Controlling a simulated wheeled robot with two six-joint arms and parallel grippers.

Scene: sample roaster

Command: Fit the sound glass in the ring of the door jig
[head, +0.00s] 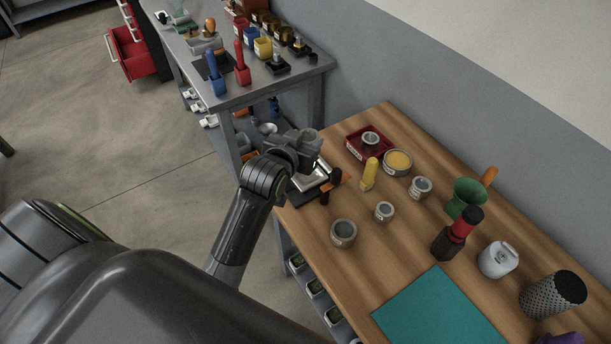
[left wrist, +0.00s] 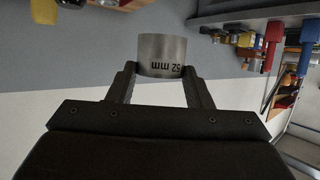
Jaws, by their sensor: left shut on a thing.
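My left gripper (left wrist: 160,82) is shut on a short grey cylinder (left wrist: 162,55). Its side reads "52 mm", upside down in the left wrist view. In the head view the left gripper (head: 312,160) is above the far left edge of the wooden table, and the arm hides much of what it holds. A silvery plate on a dark base (head: 316,182) lies below the gripper, partly hidden. I cannot tell for sure which thing is the door jig or the sound glass. My right gripper does not show.
The wooden table holds a red tray with a grey ring (head: 370,138), a yellow-filled round tin (head: 398,162), several grey cups, a yellow upright piece (head: 370,174), a green funnel (head: 466,197) and a teal mat (head: 440,308). A grey bench (head: 245,92) with coloured tools stands beyond.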

